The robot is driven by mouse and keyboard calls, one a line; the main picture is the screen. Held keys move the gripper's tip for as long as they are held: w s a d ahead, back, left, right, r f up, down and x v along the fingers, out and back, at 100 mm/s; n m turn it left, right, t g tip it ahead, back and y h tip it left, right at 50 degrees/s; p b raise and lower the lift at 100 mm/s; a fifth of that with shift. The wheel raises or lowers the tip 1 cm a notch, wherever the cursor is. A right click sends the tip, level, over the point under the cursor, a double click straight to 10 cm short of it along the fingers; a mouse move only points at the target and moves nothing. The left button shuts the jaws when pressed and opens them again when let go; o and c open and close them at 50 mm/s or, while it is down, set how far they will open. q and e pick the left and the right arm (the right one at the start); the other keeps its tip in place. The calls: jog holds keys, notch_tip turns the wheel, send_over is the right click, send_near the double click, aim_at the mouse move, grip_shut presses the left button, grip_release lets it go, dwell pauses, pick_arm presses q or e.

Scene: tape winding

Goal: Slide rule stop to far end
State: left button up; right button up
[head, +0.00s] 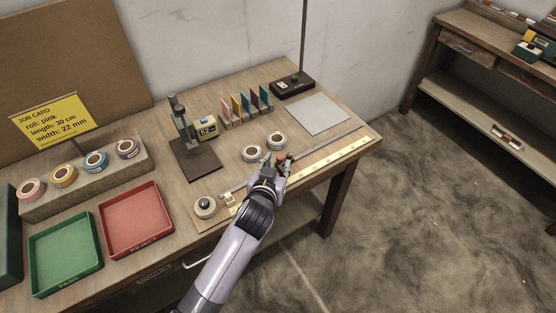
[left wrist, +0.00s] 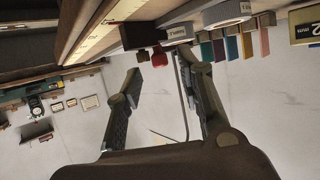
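The cream rule (head: 325,158) runs along the table's front right edge; it also shows in the left wrist view (left wrist: 108,25). My left gripper (head: 274,165) is over the rule's middle. In the left wrist view its two fingers (left wrist: 162,62) are spread apart, with a red knob in line with the gap. Contact with the stop cannot be told. My right gripper is not in view.
Two tape rolls (head: 252,153) lie just behind the gripper. A grey plate (head: 318,114) lies behind the rule's far end. Red (head: 166,209) and green (head: 92,251) trays stand left.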

pick_arm(q)
jog(key=shift+x, duration=1.1)
jog(key=shift+c, duration=0.5)
grip_shut()
